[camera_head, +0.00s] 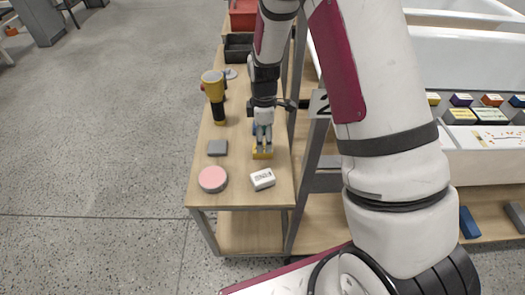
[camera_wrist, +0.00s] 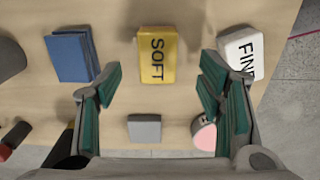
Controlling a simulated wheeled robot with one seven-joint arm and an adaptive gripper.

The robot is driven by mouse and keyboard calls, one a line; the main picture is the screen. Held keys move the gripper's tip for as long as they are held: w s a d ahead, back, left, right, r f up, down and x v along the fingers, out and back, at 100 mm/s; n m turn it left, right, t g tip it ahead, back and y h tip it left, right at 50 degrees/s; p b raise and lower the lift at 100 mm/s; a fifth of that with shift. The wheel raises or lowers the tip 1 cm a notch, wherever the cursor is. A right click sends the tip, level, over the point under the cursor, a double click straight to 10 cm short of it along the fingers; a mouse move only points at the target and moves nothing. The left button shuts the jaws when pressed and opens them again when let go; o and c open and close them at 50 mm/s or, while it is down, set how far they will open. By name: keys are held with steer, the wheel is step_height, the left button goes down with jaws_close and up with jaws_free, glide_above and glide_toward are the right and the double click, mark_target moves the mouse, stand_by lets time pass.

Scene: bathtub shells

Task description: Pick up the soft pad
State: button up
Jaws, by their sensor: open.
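The soft pad is a yellow block with the word SOFT on its top, lying flat on the wooden bench. In the wrist view the soft pad (camera_wrist: 157,55) lies ahead of and between my open fingers, apart from both. In the head view the soft pad (camera_head: 262,153) shows partly, with my fingers over it hiding some of it. My gripper (camera_head: 263,143) points down above it, open and empty. In the wrist view my gripper (camera_wrist: 162,95) shows its green-lined fingers spread wide on both sides.
A white block marked FIN (camera_wrist: 242,52) is right of the pad, and a blue block (camera_wrist: 72,57) is left. A grey block (camera_head: 217,148), a pink round pad (camera_head: 213,179) and a yellow-black tool (camera_head: 215,95) share the bench. A black bin (camera_head: 238,46) stands farther back.

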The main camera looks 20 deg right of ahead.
mark_target(264, 148)
steer(key=shift+w+f, duration=0.15)
steer(key=shift+f, duration=2.95)
steer(key=c, duration=1.3)
steer(key=shift+c, duration=0.2)
step_height(264, 148, up, 10)
steer(key=shift+r, duration=0.1)
steer(key=o, duration=0.5)
steer(key=shift+c, duration=1.4)
